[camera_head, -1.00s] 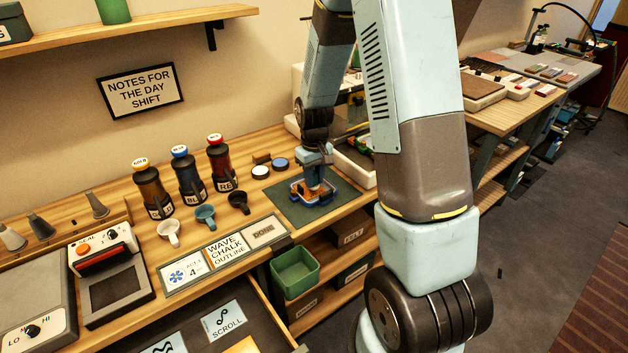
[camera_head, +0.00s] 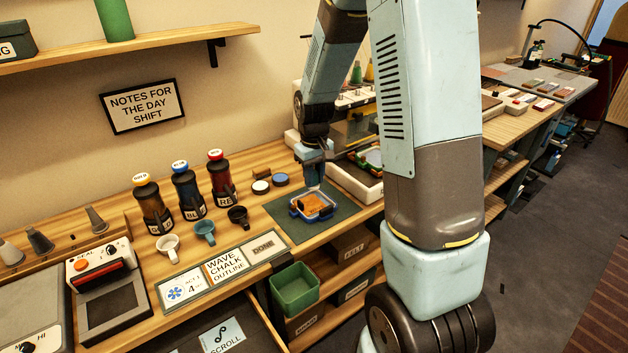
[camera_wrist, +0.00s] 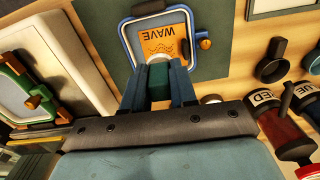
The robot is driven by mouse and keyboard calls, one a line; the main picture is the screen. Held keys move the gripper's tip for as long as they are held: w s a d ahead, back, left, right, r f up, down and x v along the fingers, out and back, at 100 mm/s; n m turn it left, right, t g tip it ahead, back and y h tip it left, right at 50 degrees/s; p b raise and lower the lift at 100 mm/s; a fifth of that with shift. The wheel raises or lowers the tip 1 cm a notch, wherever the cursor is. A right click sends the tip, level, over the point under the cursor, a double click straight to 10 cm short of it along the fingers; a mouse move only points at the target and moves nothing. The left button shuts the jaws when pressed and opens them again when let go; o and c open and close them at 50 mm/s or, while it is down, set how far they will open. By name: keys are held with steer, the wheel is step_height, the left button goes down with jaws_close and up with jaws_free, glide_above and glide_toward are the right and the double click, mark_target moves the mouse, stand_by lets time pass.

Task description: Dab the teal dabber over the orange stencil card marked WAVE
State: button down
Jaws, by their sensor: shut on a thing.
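The orange stencil card marked WAVE (camera_wrist: 166,42) lies in a blue frame (camera_wrist: 127,48) with a brown knob at one side. In the head view the card (camera_head: 316,204) and frame sit on the dark green mat. My gripper (camera_wrist: 158,88) is shut on a teal block, which I take for the teal dabber (camera_wrist: 158,76). In the head view my gripper (camera_head: 314,178) points down above the far part of the frame, seemingly clear of the card.
Red, blue and yellow-capped bottles (camera_head: 220,180) and small cups (camera_head: 205,232) stand left of the mat (camera_head: 292,230). Round tins (camera_head: 262,187) lie behind it. A white tray (camera_head: 355,182) is close on the right. A green bin (camera_head: 295,288) sits below the table's front edge.

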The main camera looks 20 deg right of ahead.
steer(key=shift+f, duration=0.1)
steer(key=shift+w+d+f, duration=0.15)
steer(key=shift+w+f, duration=0.05)
steer(key=shift+f, duration=0.75)
steer(key=shift+w+d+f, duration=0.15)
steer(key=shift+d+f, duration=0.05)
steer(key=shift+f, duration=0.8)
steer(key=shift+w+d+f, duration=0.15)
steer(key=shift+w+f, duration=0.05)
steer(key=shift+f, duration=0.75)
steer(key=shift+f, duration=0.55)
stand_by(0.4)
steer(key=shift+r, duration=3.55)
steer(key=shift+f, duration=0.1)
steer(key=shift+w+a+f, duration=0.1)
steer(key=shift+a+f, duration=0.15)
steer(key=shift+f, duration=0.75)
steer(key=shift+w+a+f, duration=0.1)
steer(key=shift+a+f, duration=0.15)
steer(key=shift+f, duration=0.7)
steer(key=shift+a+f, duration=0.25)
steer(key=shift+f, duration=0.75)
steer(key=shift+f, duration=0.35)
